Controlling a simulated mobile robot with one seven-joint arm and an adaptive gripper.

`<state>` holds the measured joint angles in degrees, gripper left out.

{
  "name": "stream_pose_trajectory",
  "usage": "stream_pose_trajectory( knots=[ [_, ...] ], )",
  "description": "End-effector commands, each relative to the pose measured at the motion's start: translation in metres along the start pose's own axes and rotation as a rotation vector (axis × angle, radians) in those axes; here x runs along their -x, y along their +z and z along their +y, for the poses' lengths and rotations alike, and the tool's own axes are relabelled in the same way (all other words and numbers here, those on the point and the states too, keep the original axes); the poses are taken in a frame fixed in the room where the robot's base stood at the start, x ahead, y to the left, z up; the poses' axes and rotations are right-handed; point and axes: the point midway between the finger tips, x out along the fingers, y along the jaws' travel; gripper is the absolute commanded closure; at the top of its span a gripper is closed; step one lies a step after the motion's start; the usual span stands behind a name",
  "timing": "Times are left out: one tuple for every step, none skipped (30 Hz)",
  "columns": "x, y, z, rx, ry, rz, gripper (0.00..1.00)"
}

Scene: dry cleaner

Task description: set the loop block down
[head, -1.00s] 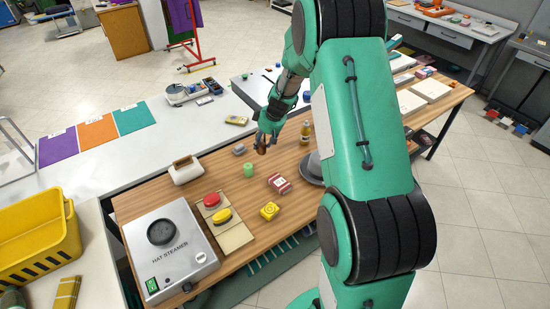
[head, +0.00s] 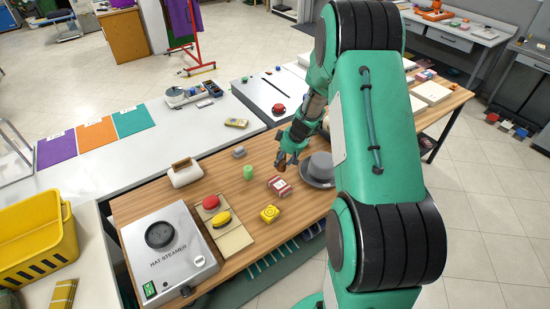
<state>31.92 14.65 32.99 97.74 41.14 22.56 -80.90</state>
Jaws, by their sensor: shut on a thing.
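My gripper (head: 283,161) is shut on a small reddish-brown piece (head: 281,168), apparently the loop block. Only a little of the piece shows between the fingers, so its shape is hard to tell. They are over the wooden table (head: 231,200), just behind a red-and-white box (head: 279,186) and left of a grey hat (head: 319,171). I cannot tell whether the piece touches the table.
A green cylinder (head: 248,173), a small grey item (head: 238,152) and a yellow block (head: 269,213) stand nearby. The hat steamer (head: 168,250) and a board (head: 231,238) with red and yellow pieces are at the left. Bare wood lies between the green cylinder and the board.

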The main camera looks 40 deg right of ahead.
Motion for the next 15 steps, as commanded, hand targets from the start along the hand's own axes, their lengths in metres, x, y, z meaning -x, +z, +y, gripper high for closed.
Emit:
stream_pose_trajectory(
  knots=[
    [-0.007,0.003,-0.001,0.000,-0.001,-0.001,0.86],
    [-0.011,0.005,-0.001,-0.001,-0.001,-0.001,0.86],
    [-0.017,0.007,-0.001,0.000,-0.001,-0.002,0.86],
    [-0.020,0.009,-0.001,0.000,-0.001,-0.001,0.86],
    [-0.022,0.009,-0.001,-0.001,-0.001,-0.001,0.86],
    [-0.025,0.010,-0.001,0.000,0.000,-0.001,0.86],
    [-0.026,0.011,-0.001,0.001,0.000,-0.001,0.86],
    [-0.027,0.011,-0.001,0.001,0.000,0.000,0.86],
    [-0.027,0.011,-0.001,0.001,0.000,0.000,0.86],
    [-0.028,0.011,-0.001,0.001,0.000,0.000,0.86],
    [-0.028,0.011,-0.001,0.001,0.000,0.000,0.86],
    [-0.028,0.011,-0.001,0.001,0.000,0.000,0.86],
    [-0.028,0.011,-0.001,0.001,0.000,0.000,0.86],
    [-0.028,0.011,-0.001,0.001,0.000,0.000,0.86],
    [-0.028,0.011,-0.001,0.001,0.000,0.000,0.86]
  ],
)
